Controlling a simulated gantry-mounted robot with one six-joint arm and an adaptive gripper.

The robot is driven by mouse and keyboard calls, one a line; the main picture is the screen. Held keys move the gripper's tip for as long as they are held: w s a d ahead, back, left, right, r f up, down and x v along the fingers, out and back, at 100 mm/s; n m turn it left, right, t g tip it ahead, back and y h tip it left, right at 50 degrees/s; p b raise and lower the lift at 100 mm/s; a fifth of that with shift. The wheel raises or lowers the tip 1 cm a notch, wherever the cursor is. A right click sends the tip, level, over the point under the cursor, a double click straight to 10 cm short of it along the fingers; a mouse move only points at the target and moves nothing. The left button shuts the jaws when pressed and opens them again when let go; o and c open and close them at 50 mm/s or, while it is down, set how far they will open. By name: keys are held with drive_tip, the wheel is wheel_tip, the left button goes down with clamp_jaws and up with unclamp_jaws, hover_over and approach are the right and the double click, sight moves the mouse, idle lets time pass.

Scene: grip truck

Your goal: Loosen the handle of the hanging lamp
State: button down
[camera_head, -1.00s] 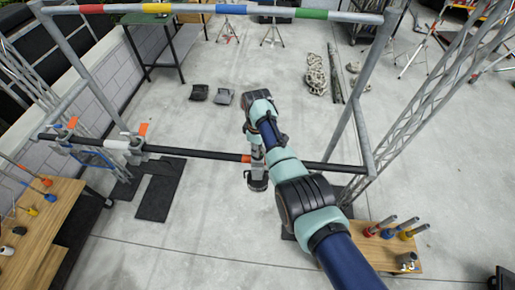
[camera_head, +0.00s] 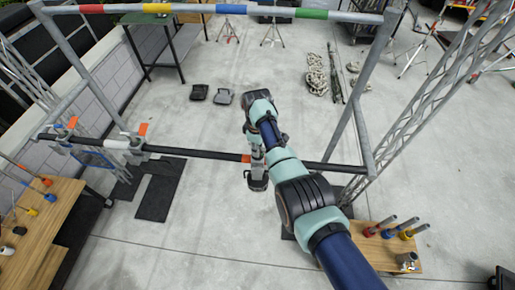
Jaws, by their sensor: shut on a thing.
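A black horizontal bar (camera_head: 200,153) crosses the frame. A small grey and dark object, apparently the hanging lamp (camera_head: 257,182), shows just below the bar, under my wrist. An orange piece, apparently the lamp's handle (camera_head: 246,158), sits at the bar beside it. My teal and blue arm reaches in from the lower right and bends down at the bar. My gripper (camera_head: 256,159) is at the orange piece and shut on it. The fingertips are small and partly hidden by my wrist, so the exact grip cannot be made out.
Two clamps with orange handles (camera_head: 142,129) sit on the bar's left part. A grey frame with a striped top bar (camera_head: 315,14) surrounds the work area. Wooden tables (camera_head: 50,225) stand at lower left and lower right. The floor beyond the bar is mostly open.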

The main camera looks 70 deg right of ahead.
drive_tip(key=shift+r, duration=0.1)
idle(0.3)
drive_tip(key=c, duration=1)
unclamp_jaws()
wheel_tip(320, 180, up, 12)
wheel_tip(320, 180, down, 6)
drive_tip(key=m+b, duration=0.3)
drive_tip(key=b, duration=0.2)
drive_tip(key=shift+a+r, duration=0.1)
drive_tip(key=shift+r, duration=0.05)
drive_tip(key=shift+f+m+b, duration=0.3)
drive_tip(key=shift+m+b, duration=0.2)
drive_tip(key=shift+m, duration=0.2)
drive_tip(key=shift+r, duration=0.2)
wheel_tip(320, 180, down, 8)
drive_tip(key=shift+r+p, duration=0.2)
drive_tip(key=shift+p, duration=0.35)
